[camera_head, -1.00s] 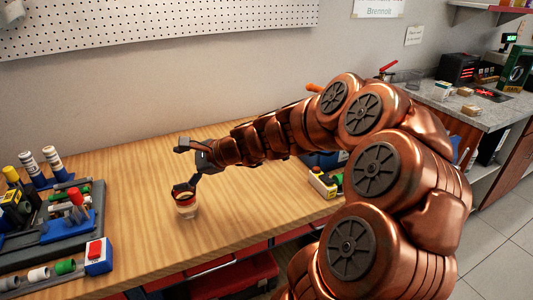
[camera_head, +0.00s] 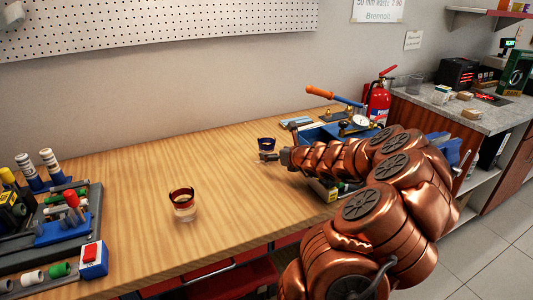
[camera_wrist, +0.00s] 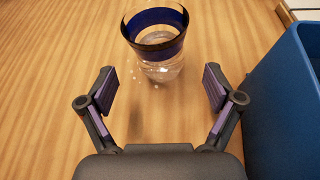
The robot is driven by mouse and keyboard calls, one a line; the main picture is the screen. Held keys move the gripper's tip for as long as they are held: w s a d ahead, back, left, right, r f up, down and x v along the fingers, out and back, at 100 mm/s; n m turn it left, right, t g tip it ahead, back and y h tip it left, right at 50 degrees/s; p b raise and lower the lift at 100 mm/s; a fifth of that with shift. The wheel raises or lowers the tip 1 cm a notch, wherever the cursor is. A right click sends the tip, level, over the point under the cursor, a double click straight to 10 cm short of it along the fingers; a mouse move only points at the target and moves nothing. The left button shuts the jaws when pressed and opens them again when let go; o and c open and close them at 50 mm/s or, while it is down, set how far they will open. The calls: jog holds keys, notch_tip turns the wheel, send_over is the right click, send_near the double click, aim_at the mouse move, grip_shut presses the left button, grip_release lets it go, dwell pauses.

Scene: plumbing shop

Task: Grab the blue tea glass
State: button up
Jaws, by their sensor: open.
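The blue tea glass (camera_head: 266,144) is clear with a dark blue band at its rim and stands upright on the wooden bench. In the wrist view the blue tea glass (camera_wrist: 157,45) is just beyond my fingertips, centred between them and a little to the left. My gripper (camera_head: 268,157) is open and empty, close in front of the glass; its spread fingers (camera_wrist: 160,90) show in the wrist view and do not touch it. A second tea glass (camera_head: 184,205) with a dark red band stands upright on the bench, well to the left.
A blue toolbox (camera_head: 325,133) stands right beside my gripper, its wall (camera_wrist: 290,100) close at the right in the wrist view. A tool board (camera_head: 50,235) with several fittings lies at the left. The bench's middle is clear.

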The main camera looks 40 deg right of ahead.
aim_at(268, 152)
jog(key=shift+x, duration=2.55)
jog(key=shift+s+d, duration=0.1)
jog(key=c, duration=1.4)
